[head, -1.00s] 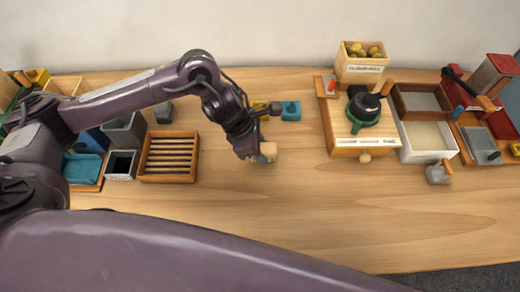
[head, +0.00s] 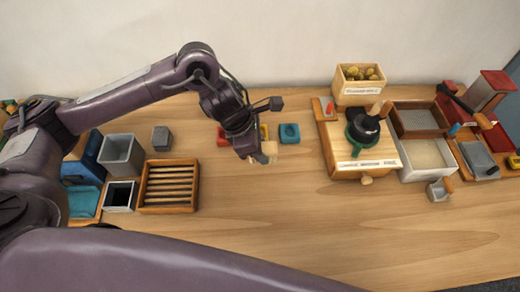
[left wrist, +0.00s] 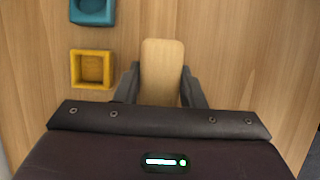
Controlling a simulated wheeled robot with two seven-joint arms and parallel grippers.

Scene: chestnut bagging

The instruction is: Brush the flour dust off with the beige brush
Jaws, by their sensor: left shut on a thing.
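My left gripper (head: 262,156) is shut on the beige brush (head: 264,151) and holds it over the table, in front of a row of small coloured square holders. In the left wrist view the brush (left wrist: 162,70) shows as a flat beige block standing out between the two dark fingers (left wrist: 160,88). Its bristles are hidden, and I cannot tell whether it touches the table. I cannot make out flour dust on the wood in either view. My right gripper is not in view.
A teal holder (head: 290,133) and a yellow holder (left wrist: 92,69) lie near the brush. A slatted wooden rack (head: 168,187) stands left. A wooden board (head: 388,162) with a green-based dark device and a white tray (head: 408,175) stand right. The front middle of the table is clear.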

